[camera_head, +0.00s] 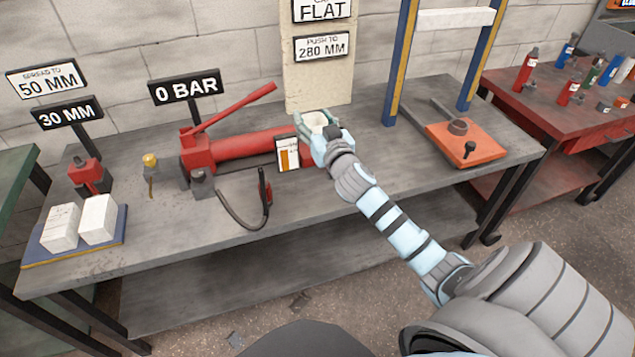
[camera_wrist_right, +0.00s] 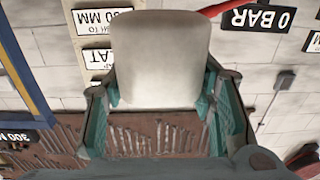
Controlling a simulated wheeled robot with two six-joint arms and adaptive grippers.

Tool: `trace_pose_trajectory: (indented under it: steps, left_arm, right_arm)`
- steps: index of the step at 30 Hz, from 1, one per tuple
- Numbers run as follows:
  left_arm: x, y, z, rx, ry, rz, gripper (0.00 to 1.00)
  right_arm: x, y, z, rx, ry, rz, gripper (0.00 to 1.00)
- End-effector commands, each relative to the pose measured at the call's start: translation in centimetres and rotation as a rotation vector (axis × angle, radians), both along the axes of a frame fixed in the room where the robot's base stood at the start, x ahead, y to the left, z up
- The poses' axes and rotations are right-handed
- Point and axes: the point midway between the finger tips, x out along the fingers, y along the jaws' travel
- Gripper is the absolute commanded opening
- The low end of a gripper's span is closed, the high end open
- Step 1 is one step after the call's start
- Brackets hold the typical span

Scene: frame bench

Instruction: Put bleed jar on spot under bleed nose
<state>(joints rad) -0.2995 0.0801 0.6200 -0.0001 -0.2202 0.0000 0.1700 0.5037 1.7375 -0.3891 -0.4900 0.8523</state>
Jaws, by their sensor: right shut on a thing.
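The bleed jar, a pale off-white cup (camera_head: 316,120), is held upright in my right gripper (camera_head: 322,130) above the bench, in front of the pale board. In the right wrist view the jar (camera_wrist_right: 160,58) fills the middle between the two teal-padded fingers, which are shut on it. A red hydraulic pump (camera_head: 235,148) lies on the bench to the left of the gripper, partly hidden by a gauge card. A small brass-topped fitting (camera_head: 150,160) stands left of the pump; I cannot tell whether it is the bleed nose. No marked spot is clear. My left gripper is not in view.
The grey bench (camera_head: 330,205) has clear room along its front. A black hose (camera_head: 240,222) with a red handle lies before the pump. White blocks (camera_head: 98,220) sit on a blue tray at left. An orange plate (camera_head: 465,143) and a blue-yellow frame (camera_head: 403,60) stand at right.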

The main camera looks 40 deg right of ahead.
Motion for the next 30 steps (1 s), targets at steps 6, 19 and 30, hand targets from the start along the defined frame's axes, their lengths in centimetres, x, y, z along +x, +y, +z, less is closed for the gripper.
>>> trace_pose_trajectory:
  steps: [6, 19, 30]
  left_arm:
    - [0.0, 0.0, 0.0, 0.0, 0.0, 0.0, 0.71]
    - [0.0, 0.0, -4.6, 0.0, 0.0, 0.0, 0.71]
    - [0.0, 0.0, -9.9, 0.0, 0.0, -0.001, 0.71]
  right_arm:
    - [-0.2, -1.0, -0.4, 0.001, 0.0, -0.04, 0.22]
    - [-0.3, -0.9, -9.1, 0.001, 0.005, -0.039, 0.22]
    - [-0.3, -0.9, -17.4, -0.001, 0.001, -0.038, 0.22]
